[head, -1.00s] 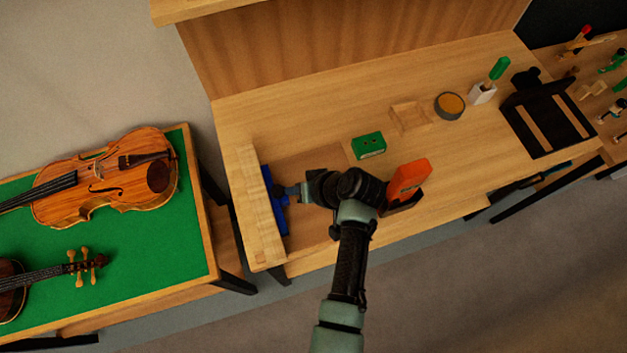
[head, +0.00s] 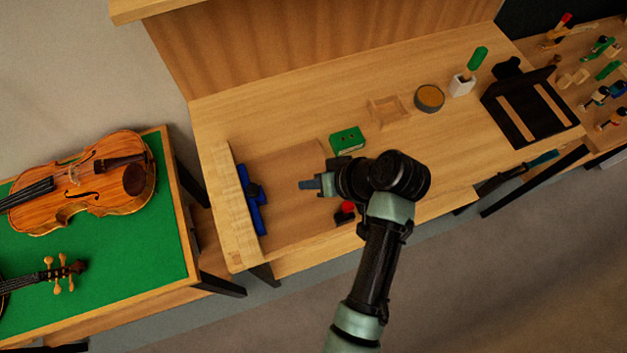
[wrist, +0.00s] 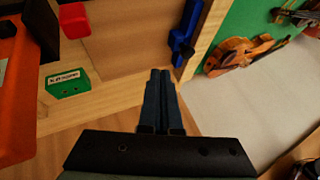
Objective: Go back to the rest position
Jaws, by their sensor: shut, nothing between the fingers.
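My gripper (head: 311,184) is above the front left part of the workbench (head: 290,115) in the head view. Its two fingers lie together and hold nothing; they also show shut in the wrist view (wrist: 160,82). A blue clamp (head: 252,200) sits along the wooden board at the bench's left end, left of my gripper and apart from it. In the wrist view the blue clamp (wrist: 184,35) is at the upper middle, beyond the fingertips.
A green box (head: 347,139) stands behind my arm, with a red object (head: 346,208) near it. An orange object (wrist: 18,95) is close at the wrist view's left. A tin (head: 429,97) and black stand (head: 530,105) are farther right. Violins (head: 95,190) lie on the green-topped table.

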